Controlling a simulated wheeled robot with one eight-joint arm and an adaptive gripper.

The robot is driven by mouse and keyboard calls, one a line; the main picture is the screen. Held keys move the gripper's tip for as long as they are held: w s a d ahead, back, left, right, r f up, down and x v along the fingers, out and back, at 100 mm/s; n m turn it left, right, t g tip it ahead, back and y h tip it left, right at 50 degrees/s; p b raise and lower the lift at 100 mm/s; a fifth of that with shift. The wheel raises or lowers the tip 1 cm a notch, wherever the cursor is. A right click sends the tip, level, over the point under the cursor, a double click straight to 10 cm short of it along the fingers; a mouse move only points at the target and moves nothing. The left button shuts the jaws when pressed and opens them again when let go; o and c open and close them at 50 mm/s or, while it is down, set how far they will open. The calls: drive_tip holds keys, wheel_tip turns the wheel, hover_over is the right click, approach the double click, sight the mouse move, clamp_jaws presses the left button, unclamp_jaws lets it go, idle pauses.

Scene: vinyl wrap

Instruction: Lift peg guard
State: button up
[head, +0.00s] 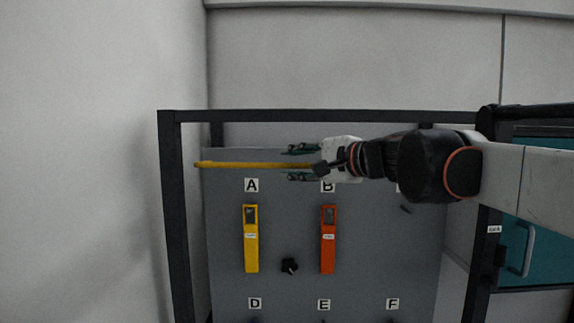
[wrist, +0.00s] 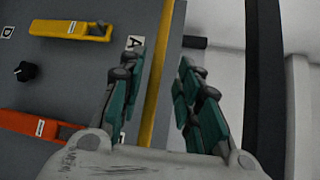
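The yellow bar (head: 240,165), which I take to be the peg guard, runs level across the top of the grey board. It also shows in the wrist view (wrist: 163,60), running up between my fingers. My gripper (head: 288,164) is open, one green finger above the bar and one below it. In the wrist view my gripper (wrist: 160,75) has a clear gap between the bar and the right finger. The bar's right end is hidden behind my gripper.
The grey board (head: 290,215) carries a yellow tool (head: 251,250), an orange tool (head: 328,252), a black knob (head: 289,266) and lettered labels. A dark frame (head: 300,116) surrounds it. A teal cabinet (head: 540,245) stands at right.

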drive_tip(key=v, duration=0.8)
drive_tip(key=shift+s+d, duration=0.15)
drive_tip(key=shift+s, duration=0.05)
drive_tip(key=s+d+f+n+g+h+b, duration=0.1)
drive_tip(key=s+d+f+n+h+b, duration=0.2)
drive_tip(key=f, duration=2.2)
drive_tip(key=s+d+f+n+g+h+b, duration=0.2)
drive_tip(key=s+d+f+n+h+b, duration=0.2)
drive_tip(key=s+f+b, duration=0.8)
drive_tip(key=s+d+f+n+g+h+b, duration=0.1)
drive_tip(key=s+d+f+n+h+b, duration=0.3)
drive_tip(key=f+b, duration=1.9)
drive_tip(key=s+f, duration=0.2)
drive_tip(key=f, duration=0.6)
drive_tip(key=s+d+f, duration=0.1)
drive_tip(key=s+f, duration=0.1)
drive_tip(key=f, duration=0.5)
drive_tip(key=shift+s+f+g, duration=0.3)
drive_tip(key=shift+f, duration=0.1)
